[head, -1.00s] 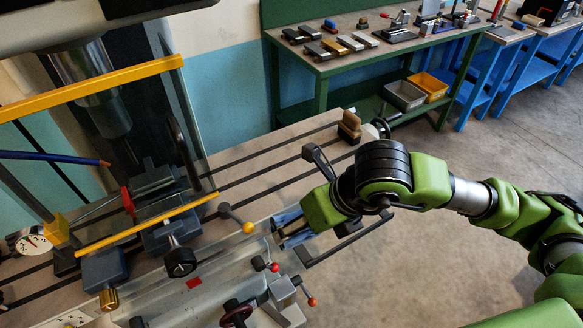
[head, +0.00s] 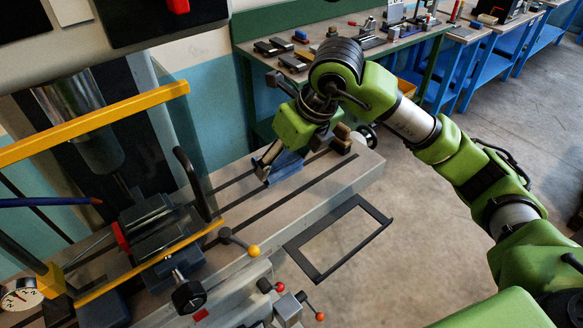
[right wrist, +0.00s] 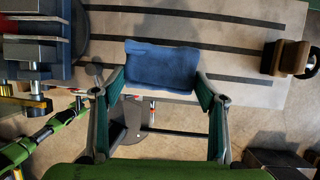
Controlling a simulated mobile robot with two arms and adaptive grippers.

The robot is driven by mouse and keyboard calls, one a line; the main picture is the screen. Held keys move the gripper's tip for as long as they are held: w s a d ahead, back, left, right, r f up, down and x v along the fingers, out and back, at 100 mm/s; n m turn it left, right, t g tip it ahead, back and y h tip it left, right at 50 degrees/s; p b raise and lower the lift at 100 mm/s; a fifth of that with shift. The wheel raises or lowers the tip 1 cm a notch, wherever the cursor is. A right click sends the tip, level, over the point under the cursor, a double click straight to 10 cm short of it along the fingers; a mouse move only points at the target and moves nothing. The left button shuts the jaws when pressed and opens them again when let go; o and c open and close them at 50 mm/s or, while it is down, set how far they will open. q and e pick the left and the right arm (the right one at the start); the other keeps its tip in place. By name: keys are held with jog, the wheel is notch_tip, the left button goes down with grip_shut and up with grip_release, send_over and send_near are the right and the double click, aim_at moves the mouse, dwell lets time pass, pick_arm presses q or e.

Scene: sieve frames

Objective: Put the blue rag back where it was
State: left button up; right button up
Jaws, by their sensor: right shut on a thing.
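The blue rag (head: 287,167) is over the far part of the slotted machine table (head: 312,202), under my right gripper (head: 273,166). In the right wrist view the rag (right wrist: 162,65) spans the space between the two fingertips of the gripper (right wrist: 161,80), and the gripper is shut on it. I cannot tell whether the rag touches the table. My left gripper is not in view.
A black rectangular frame (head: 338,238) juts out from the table's front, bare. A wooden-backed brush (head: 342,138) stands at the table's far end. A guard with yellow bars (head: 95,122) and a vise (head: 150,228) are at left. The slotted surface between is clear.

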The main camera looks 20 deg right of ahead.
aim_at(291, 162)
jog(key=w+d+f, duration=0.1)
jog(key=w+f+p, duration=0.1)
jog(key=w+f, duration=0.1)
jog(key=w+d+f, duration=0.1)
jog(key=f, duration=0.1)
jog(key=shift+w+d+f, duration=0.15)
jog(key=shift+d+f, duration=0.05)
jog(key=shift+d, duration=0.15)
jog(key=f+p, duration=0.1)
jog(key=f, duration=0.1)
jog(key=f+p, duration=0.1)
jog(key=shift+w+d+f+p, duration=0.25)
jog(key=shift+w+f+p, duration=0.05)
jog(key=shift+f, duration=0.25)
jog(key=o, duration=1)
jog(key=b+v, duration=0.2)
jog(key=v, duration=1)
jog(key=shift+b, duration=0.4)
